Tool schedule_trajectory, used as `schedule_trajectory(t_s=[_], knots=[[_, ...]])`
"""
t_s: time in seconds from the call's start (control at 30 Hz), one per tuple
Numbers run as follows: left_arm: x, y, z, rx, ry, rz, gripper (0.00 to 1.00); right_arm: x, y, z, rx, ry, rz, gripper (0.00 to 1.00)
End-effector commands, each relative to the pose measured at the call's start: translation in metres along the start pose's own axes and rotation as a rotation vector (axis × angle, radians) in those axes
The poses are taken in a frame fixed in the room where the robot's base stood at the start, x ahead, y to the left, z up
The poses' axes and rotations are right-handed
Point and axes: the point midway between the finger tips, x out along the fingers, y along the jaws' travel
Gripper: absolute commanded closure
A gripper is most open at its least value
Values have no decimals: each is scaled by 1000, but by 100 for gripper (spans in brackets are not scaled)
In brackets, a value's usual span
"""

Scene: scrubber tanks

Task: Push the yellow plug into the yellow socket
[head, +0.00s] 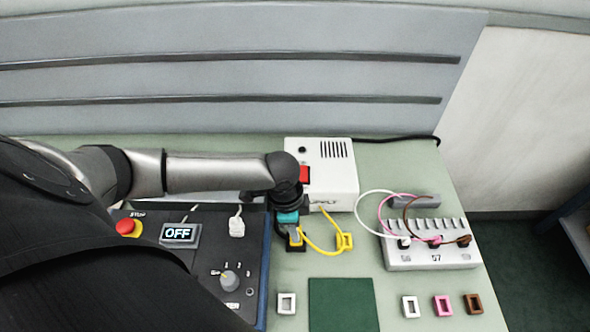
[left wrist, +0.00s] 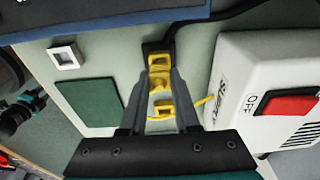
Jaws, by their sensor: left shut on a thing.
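My left gripper (left wrist: 158,98) points down between the dark panel and the supply box, shut on the yellow plug (left wrist: 160,78). In the head view the gripper (head: 294,234) hides most of the plug. Just beyond the plug in the left wrist view is a black block with a yellow top, which I take for the yellow socket (left wrist: 158,59). The plug lines up with it and looks very close or touching; how deep it sits I cannot tell. A dark part with teal (left wrist: 18,115) at the left wrist view's left edge may be my right arm; its jaws are unclear.
A yellow frame (head: 345,241) with a thin yellow cable lies right of the gripper. The white supply box (head: 330,175) stands behind. A control panel (head: 205,265) is left, a green mat (head: 341,304) in front. A white terminal block (head: 432,257) with wires stands right.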

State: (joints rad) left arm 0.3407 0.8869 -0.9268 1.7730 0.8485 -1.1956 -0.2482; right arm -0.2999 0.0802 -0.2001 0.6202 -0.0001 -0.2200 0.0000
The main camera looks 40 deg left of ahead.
Motion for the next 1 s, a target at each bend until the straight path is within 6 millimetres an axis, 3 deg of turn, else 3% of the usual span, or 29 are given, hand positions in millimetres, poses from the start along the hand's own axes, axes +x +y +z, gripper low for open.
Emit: schedule_trajectory(t_s=[0.87,0.9,1.0], knots=[[20,1,2,0,1,1,100,12,0,1,0,0,0,50],[21,1,2,0,0,1,69,12,0,1,0,0,0,50],[20,0,2,0,0,1,58,11,0,1,0,0,0,50]])
